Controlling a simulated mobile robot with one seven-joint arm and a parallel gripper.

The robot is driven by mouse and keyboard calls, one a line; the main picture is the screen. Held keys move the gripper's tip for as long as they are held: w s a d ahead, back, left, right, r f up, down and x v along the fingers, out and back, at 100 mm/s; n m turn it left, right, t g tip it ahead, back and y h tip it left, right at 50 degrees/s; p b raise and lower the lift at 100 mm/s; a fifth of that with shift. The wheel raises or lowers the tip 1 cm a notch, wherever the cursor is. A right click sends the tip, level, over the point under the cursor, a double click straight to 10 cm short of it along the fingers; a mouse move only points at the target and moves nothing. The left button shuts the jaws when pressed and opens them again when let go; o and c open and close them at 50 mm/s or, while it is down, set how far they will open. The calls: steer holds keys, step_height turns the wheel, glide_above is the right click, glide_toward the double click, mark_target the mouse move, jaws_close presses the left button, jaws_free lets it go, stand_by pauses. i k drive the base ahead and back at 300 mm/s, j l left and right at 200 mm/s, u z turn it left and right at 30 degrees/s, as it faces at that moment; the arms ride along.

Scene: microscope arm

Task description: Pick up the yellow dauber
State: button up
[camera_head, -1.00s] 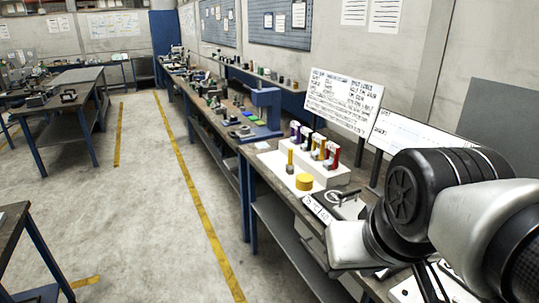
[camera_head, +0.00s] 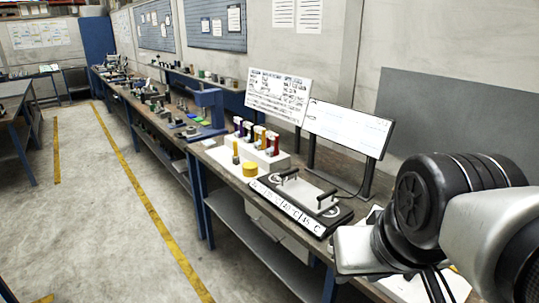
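A white rack (camera_head: 270,158) on the long bench holds several upright daubers with purple, dark, yellow and red parts. The yellow dauber (camera_head: 260,137) stands in this row, left of the red one (camera_head: 273,143). A thin upright yellow piece (camera_head: 236,151) stands at the rack's front left, and a short round yellow pot (camera_head: 250,170) sits in front. They are too small to tell more. My gripper (camera_head: 436,286) shows only as dark prongs below my arm at the bottom right, cut off by the frame edge. It is well apart from the rack.
A dark flat device with handles (camera_head: 301,194) and a marked front lies between the rack and my arm. A tilted white panel (camera_head: 349,128) stands behind it. A blue stand (camera_head: 208,112) is beyond the rack. The floor at left (camera_head: 95,230) is clear.

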mark_target(236, 158)
steer(key=i+j+z, duration=0.1)
steer(key=z, duration=1.55)
steer(key=i+j, duration=0.1)
steer(key=j, duration=1.8)
steer(key=i+j, duration=0.15)
steer(key=j, duration=1.75)
steer(key=i+j, duration=0.1)
steer(key=j, duration=1.75)
steer(key=i+z, duration=0.05)
